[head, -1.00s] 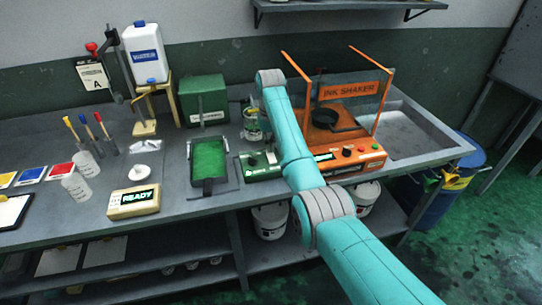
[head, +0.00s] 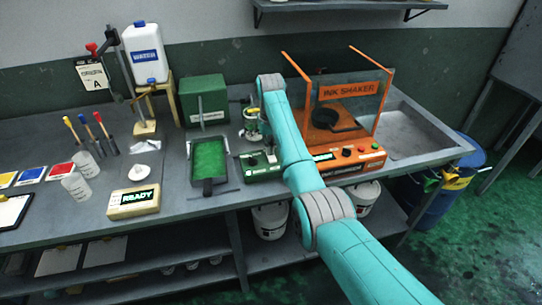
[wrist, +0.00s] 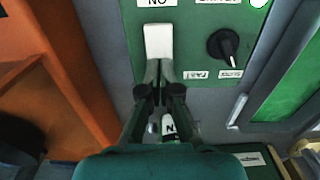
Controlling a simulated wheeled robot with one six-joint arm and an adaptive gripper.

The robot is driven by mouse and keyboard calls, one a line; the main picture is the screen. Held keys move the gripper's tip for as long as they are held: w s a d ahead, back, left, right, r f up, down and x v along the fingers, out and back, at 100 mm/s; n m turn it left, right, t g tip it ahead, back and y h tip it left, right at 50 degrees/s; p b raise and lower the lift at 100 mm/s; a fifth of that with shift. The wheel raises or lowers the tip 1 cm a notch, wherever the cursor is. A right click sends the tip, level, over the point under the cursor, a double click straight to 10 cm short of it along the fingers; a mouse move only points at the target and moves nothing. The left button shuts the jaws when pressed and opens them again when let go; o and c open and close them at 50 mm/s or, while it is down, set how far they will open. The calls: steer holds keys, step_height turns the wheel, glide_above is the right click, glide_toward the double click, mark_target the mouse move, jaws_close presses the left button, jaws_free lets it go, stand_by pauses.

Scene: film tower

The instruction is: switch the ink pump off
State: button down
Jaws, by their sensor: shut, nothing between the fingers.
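The green ink pump unit (head: 262,165) sits on the bench, left of the orange shaker, partly hidden by my arm. In the wrist view its green panel (wrist: 205,55) carries a black rotary knob (wrist: 222,44) and a white rocker switch (wrist: 158,40) beside a label that reads as an upside-down ON. My gripper (wrist: 160,72) is shut and empty. Its fingertips are at the near end of the white switch; I cannot tell whether they touch it. The switch's exact tilt is unclear. In the head view my arm hides most of the gripper.
The orange ink shaker (head: 347,168) with its raised frame stands close on the right. A green ink tray (head: 209,157) is on the left, with a READY display box (head: 134,201) farther left. A glass jar (head: 251,125) stands behind the pump.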

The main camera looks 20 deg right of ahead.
steer(key=shift+r, duration=3.45)
